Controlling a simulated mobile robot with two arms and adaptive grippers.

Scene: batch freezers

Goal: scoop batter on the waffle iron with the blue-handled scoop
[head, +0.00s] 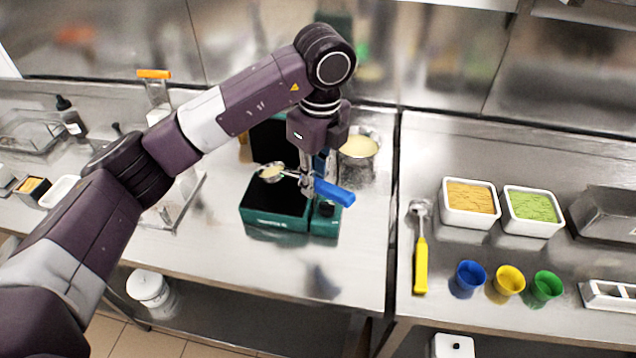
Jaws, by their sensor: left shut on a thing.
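My left gripper (307,183) is shut on the blue-handled scoop (335,192). The blue handle points right and its bowl, at the left end, holds pale batter. The scoop is above the teal waffle iron (275,208), over its dark plate. The iron's lid stands up behind and is partly hidden by my arm. A metal bowl of batter (360,146) stands behind and to the right of the iron. My right gripper is not in view.
A yellow-handled scoop (421,262) lies on the right counter, near two white tubs, orange (470,203) and green (533,210). Blue, yellow and green cups (547,286) stand in front. A gap separates the counters. The counter in front of the iron is clear.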

